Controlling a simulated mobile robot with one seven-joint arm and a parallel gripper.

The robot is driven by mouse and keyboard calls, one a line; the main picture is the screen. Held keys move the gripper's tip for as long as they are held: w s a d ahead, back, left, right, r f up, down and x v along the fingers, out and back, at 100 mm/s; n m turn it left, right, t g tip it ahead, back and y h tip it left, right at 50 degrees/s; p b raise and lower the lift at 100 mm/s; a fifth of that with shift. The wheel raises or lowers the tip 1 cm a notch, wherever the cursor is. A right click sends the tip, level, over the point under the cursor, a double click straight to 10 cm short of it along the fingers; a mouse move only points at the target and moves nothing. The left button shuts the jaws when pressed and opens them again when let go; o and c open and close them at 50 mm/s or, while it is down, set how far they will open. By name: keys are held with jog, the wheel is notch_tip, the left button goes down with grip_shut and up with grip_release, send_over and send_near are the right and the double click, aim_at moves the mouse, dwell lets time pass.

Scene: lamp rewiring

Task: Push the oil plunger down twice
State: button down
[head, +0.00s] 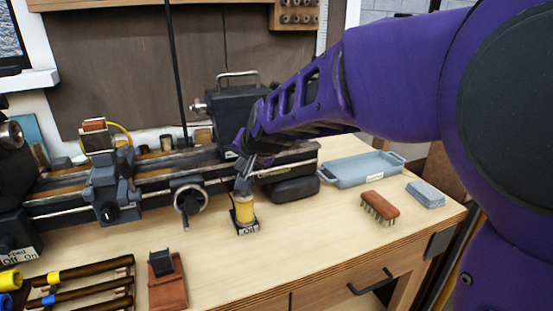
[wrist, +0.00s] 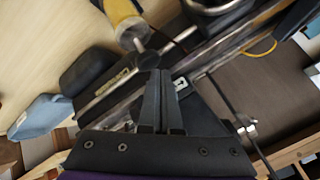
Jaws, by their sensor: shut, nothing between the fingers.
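The oil pump (head: 244,212) is a small yellow cylinder on a dark base labelled "Oil", standing upright on the bench in front of the lathe. In the wrist view its yellow body (wrist: 121,12) shows at the top, with a grey metal part toward my fingers. I cannot tell whether the fingertips touch the plunger.
The lathe (head: 150,180) runs along the bench behind the pump, its handwheel (head: 190,199) close at left. At right are a blue-grey tray (head: 345,180), a brush (head: 380,205) and a grey block (head: 425,194). The bench front is clear near the pump.

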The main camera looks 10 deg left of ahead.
jog(key=shift+f+b, duration=0.3)
jog(key=shift+f, duration=1)
dwell(0.7)
jog(key=shift+r, duration=0.1)
jog(key=shift+r+p, duration=1.55)
jog(key=shift+r, duration=0.1)
notch_tip(320, 180, up, 5)
jog(key=p, duration=0.4)
